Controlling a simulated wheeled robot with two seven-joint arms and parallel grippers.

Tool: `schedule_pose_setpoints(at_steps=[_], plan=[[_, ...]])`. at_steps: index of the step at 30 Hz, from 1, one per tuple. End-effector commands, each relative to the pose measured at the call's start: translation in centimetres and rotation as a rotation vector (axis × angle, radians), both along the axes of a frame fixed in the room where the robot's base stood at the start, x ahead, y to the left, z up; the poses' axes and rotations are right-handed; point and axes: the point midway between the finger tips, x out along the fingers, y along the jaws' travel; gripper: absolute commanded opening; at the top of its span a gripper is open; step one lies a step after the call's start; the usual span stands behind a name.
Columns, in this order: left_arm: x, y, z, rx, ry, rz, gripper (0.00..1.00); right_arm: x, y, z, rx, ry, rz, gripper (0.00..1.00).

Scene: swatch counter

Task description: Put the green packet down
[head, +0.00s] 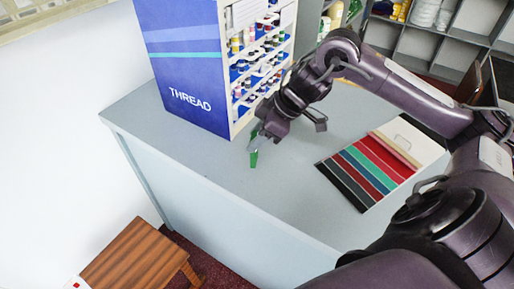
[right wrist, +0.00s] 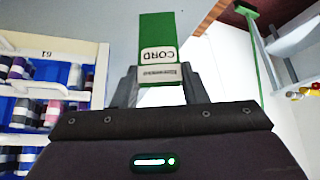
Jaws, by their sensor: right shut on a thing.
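The green packet (head: 253,159) hangs from my right gripper (head: 257,141) over the grey counter, in front of the thread cabinet. In the right wrist view the packet (right wrist: 158,28) carries a white label reading CORD and stands out between the two fingers of my right gripper (right wrist: 158,82), which is shut on it. I cannot tell whether the packet's lower end touches the counter top (head: 215,160). My left gripper is not in view.
The blue THREAD cabinet (head: 190,70) with spools on its shelves stands close behind the gripper. A board of coloured swatches (head: 372,165) lies to the right. The counter between them and its left front part are clear. A wooden stool (head: 140,258) stands below on the floor.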

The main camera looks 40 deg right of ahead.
Motion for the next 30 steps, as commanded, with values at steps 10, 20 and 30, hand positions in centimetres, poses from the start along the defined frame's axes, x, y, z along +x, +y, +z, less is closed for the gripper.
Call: schedule_pose_setpoints(at_steps=[10, 20, 30], plan=[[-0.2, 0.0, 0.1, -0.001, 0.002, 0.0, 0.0, 0.0, 0.0, -3.7, 0.0, 0.0, 0.0, 0.18], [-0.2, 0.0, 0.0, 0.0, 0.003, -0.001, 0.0, 0.0, 0.0, -4.0, 0.0, -0.001, -0.001, 0.18], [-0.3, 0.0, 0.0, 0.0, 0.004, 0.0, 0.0, 0.0, 0.0, -4.1, 0.0, -0.001, -0.001, 0.61]])
